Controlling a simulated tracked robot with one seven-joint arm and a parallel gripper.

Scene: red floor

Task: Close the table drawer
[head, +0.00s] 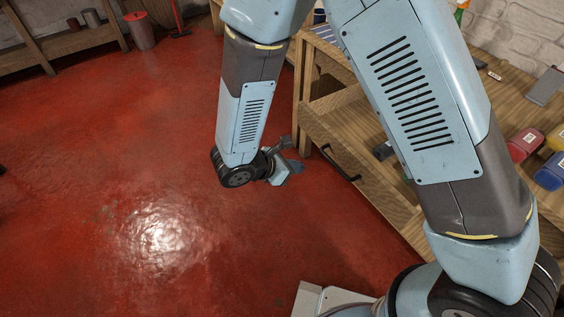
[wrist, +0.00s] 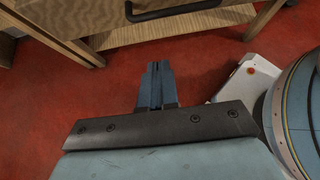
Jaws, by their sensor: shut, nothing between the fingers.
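The wooden table drawer (head: 318,136) stands pulled out from the table in the head view, its inside partly visible. A black bar handle (head: 340,164) is on its front. My arm hides part of the drawer and table. In the wrist view the drawer front (wrist: 105,14) and handle (wrist: 172,13) are cut off by the top edge. My gripper (head: 296,167) is beside the drawer front, to the left of the handle in the head view. In the wrist view my gripper (wrist: 158,66) has its fingers together and empty, appearing over the floor, short of the handle.
The wooden tabletop (head: 507,85) holds a red container (head: 525,144) and a blue container (head: 550,172) at the right. A dark object (head: 384,151) shows at the drawer, partly behind my arm. The red floor (head: 110,170) is open to the left.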

